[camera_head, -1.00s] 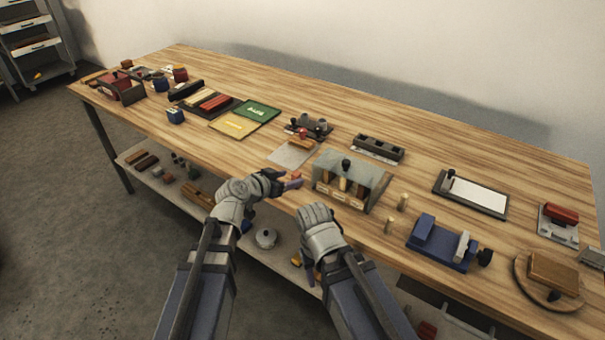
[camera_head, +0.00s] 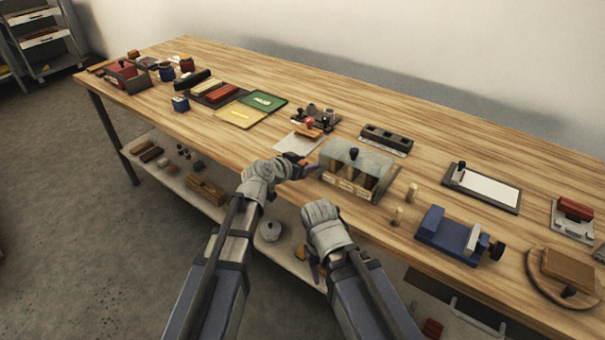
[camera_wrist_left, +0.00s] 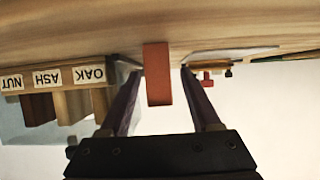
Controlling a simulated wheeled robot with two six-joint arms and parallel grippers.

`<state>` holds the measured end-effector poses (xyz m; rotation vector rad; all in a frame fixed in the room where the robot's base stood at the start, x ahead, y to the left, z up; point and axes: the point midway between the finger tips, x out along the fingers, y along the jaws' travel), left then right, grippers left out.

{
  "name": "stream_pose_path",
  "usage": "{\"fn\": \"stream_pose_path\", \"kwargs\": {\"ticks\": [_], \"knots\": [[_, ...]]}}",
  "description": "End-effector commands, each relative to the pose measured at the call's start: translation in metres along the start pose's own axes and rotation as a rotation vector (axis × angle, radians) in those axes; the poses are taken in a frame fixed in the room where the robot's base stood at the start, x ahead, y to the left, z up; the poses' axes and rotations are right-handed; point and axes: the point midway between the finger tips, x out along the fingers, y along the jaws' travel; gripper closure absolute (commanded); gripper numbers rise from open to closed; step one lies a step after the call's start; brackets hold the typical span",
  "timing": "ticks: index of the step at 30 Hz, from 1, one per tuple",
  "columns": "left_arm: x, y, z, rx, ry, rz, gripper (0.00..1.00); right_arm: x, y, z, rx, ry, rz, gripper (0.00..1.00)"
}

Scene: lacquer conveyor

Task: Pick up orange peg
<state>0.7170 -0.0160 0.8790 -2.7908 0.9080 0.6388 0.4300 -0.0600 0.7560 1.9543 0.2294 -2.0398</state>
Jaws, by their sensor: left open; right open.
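The orange peg (camera_wrist_left: 158,75) is a plain block that stands between the two fingers of my left gripper (camera_wrist_left: 162,78) in the left wrist view, with a gap on each side. My left gripper (camera_head: 306,167) is open at the table's front edge, left of the labelled wood holder, in the head view. There the hand largely hides the peg. My right gripper (camera_head: 315,268) hangs low in front of the table edge, away from the peg. Its fingers are mostly hidden behind its hand and forearm.
The holder with wooden blocks (camera_head: 356,156) stands close right of my left gripper; its labels read OAK, ASH and NUT in the wrist view. A pale sheet (camera_head: 291,143) lies behind the hand. Two small wooden pegs (camera_head: 398,214) and a blue vise (camera_head: 447,237) are further right.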

Motion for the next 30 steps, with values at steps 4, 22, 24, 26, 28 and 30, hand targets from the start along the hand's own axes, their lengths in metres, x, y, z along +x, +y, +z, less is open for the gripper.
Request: {"fn": "stream_pose_path", "kwargs": {"ticks": [4,22,24,26,28,30], "knots": [[0.0094,-0.0004,-0.0001,0.000,0.000,-0.001,0.36,0.0040,-0.0004,-0.0002,0.000,0.000,0.000,0.50],[0.0080,-0.0002,-0.0002,0.000,0.000,-0.001,0.88,0.0033,-0.0003,-0.0002,0.000,0.000,0.000,0.50],[0.0080,-0.0002,-0.0002,0.000,0.000,-0.001,0.96,0.0033,-0.0003,-0.0002,0.000,0.000,0.000,0.50],[0.0080,-0.0002,-0.0002,0.000,0.000,-0.001,1.00,0.0033,-0.0003,-0.0002,0.000,0.000,0.000,0.50],[0.0080,-0.0002,-0.0002,0.000,0.000,-0.001,1.00,0.0033,-0.0003,-0.0002,0.000,0.000,0.000,0.50],[0.0080,-0.0002,-0.0002,0.000,0.000,-0.001,1.00,0.0033,-0.0003,-0.0002,0.000,0.000,0.000,0.50]]}}
